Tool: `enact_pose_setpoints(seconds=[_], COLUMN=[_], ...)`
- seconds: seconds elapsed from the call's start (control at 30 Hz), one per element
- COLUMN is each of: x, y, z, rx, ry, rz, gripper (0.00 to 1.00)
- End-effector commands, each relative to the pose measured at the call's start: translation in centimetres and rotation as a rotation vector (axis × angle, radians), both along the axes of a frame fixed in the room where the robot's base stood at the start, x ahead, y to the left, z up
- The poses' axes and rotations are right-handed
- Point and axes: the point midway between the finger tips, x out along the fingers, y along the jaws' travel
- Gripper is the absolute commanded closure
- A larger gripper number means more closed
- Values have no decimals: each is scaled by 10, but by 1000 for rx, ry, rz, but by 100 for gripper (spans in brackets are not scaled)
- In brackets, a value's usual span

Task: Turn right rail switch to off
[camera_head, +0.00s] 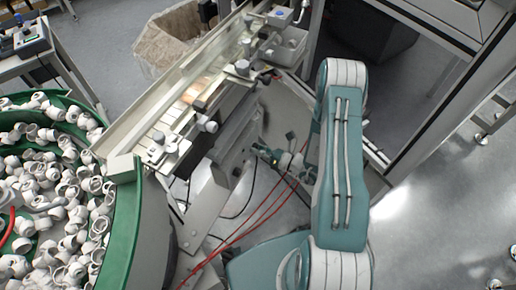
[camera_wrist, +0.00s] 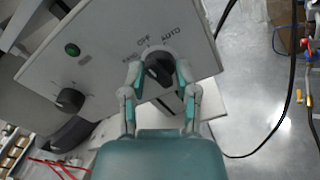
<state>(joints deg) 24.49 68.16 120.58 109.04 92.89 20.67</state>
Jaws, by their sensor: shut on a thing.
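In the wrist view, the right rail switch (camera_wrist: 160,68) is a black rotary knob on a pale grey panel (camera_wrist: 100,72). The panel has HAND, OFF and AUTO lettering above the knob. My gripper (camera_wrist: 159,72) has one fingertip on each side of the knob and is shut on it. The fingers partly cover the knob's sides, and I cannot tell exactly which mark it points to. In the head view, the knob cannot be made out and my gripper is not clear.
A second black knob (camera_wrist: 70,100) and a green button (camera_wrist: 72,48) sit left on the same panel. A black cable (camera_wrist: 292,85) hangs at the right. In the head view, a green-rimmed bowl (camera_head: 125,215) of white caps stands left of the rail (camera_head: 150,105); red cables (camera_head: 262,213) hang below.

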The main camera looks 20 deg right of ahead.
Motion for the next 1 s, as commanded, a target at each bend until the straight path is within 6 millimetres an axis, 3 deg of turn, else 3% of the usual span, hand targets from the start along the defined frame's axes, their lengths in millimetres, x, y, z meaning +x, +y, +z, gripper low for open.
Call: enact_pose_setpoints(seconds=[0.7, 0.73, 0.8, 1.0], x=[3, 3, 3, 2], y=[-2, -2, -2, -1], z=[0, 1, 1, 0], rx=[54, 54, 54, 56], ry=[58, 58, 57, 59], rz=[-8, -8, -7, -4], gripper=[100, 56, 27, 27])
